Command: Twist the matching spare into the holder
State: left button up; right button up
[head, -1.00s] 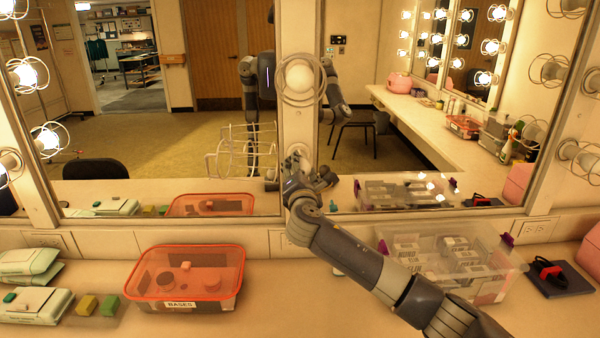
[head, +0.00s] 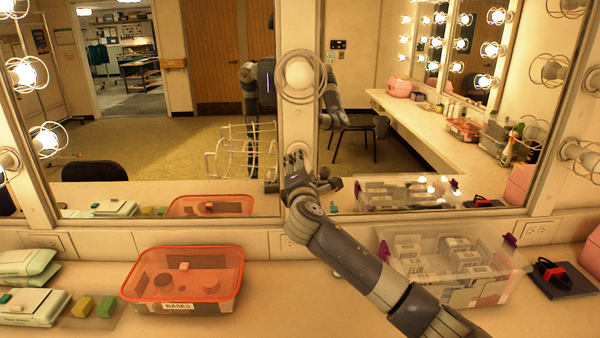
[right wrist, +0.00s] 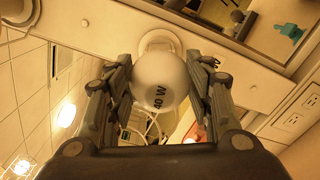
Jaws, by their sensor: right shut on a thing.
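A round white bulb (right wrist: 160,82) marked "40 W" sits between the two fingers of my right gripper (right wrist: 160,88) in the right wrist view. The gripper is shut on it. Behind the bulb is a pale round holder (right wrist: 160,42) on the mirror frame; the bulb overlaps it, and I cannot tell how deeply it is seated. My left gripper is not in view.
An open wire guard (head: 240,150) stands left of the gripper. A red-lidded box labelled "BASES" (head: 160,307) and a clear bin of cartons (head: 510,290) stand on the counter (head: 290,315). Green and yellow blocks (head: 105,307) lie left.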

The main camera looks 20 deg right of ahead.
jog(key=shift+m+b, duration=0.4)
jog(key=shift+m, duration=0.4)
jog(key=shift+f+m+b, duration=0.1)
jog(key=shift+m+b, duration=0.7)
jog(key=shift+m, duration=0.3)
jog(key=o, duration=1)
jog(key=shift+s, duration=0.1)
jog(key=v, duration=1.2)
